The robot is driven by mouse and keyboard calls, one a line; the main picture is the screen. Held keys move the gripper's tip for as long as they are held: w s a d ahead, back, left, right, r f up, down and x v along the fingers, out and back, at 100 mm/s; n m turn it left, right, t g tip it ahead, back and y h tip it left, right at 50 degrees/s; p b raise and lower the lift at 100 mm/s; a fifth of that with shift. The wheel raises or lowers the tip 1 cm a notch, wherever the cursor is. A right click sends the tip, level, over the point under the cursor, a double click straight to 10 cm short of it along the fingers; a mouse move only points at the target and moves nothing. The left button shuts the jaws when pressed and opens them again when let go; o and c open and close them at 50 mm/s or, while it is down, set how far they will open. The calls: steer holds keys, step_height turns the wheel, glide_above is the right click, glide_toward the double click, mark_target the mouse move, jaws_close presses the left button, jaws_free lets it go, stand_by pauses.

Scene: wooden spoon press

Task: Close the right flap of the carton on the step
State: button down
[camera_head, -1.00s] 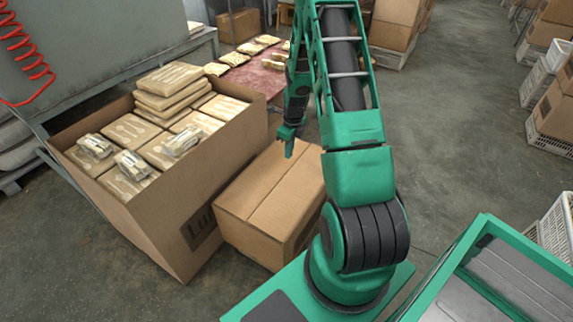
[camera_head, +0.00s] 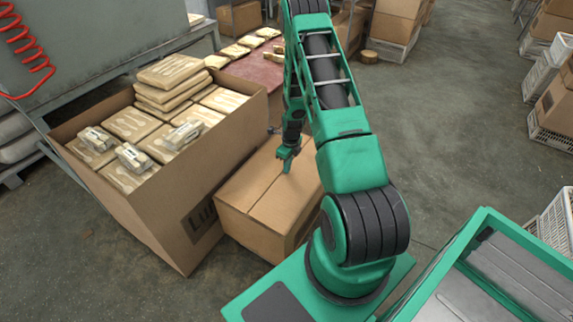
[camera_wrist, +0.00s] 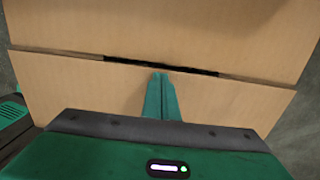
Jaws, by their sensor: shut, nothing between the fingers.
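The carton (camera_head: 262,231) is a plain brown cardboard box beside the large open box. Its left flap (camera_head: 250,182) and right flap (camera_head: 296,196) both lie about flat, with a seam between them. The wrist view shows two flaps with a narrow dark gap (camera_wrist: 125,62) along the middle of their seam. My gripper (camera_head: 286,172) is shut and empty, pointing down at the carton top on the right flap's side, close to the seam. In the wrist view its fingertips (camera_wrist: 160,76) are together at the flap's edge by the gap. I cannot tell whether they touch the cardboard.
A large open box (camera_head: 165,220) full of packed spoon bundles stands directly left of the carton. A grey machine (camera_head: 110,50) with a red coiled hose is at the back left. A reddish table (camera_head: 250,68) with packets lies behind.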

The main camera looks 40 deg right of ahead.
stand_by(0.3)
steer(key=shift+w+a+f+g, duration=0.15)
steer(key=shift+f+g, duration=0.25)
steer(key=shift+f, duration=0.5)
steer(key=shift+s+f, duration=0.2)
steer(key=shift+s, duration=0.05)
steer(key=shift+r, duration=0.1)
steer(key=shift+w+r, duration=0.1)
steer(key=shift+r, duration=0.05)
step_height(320, 180, up, 14)
steer(key=shift+w+r, duration=0.15)
steer(key=shift+w, duration=0.2)
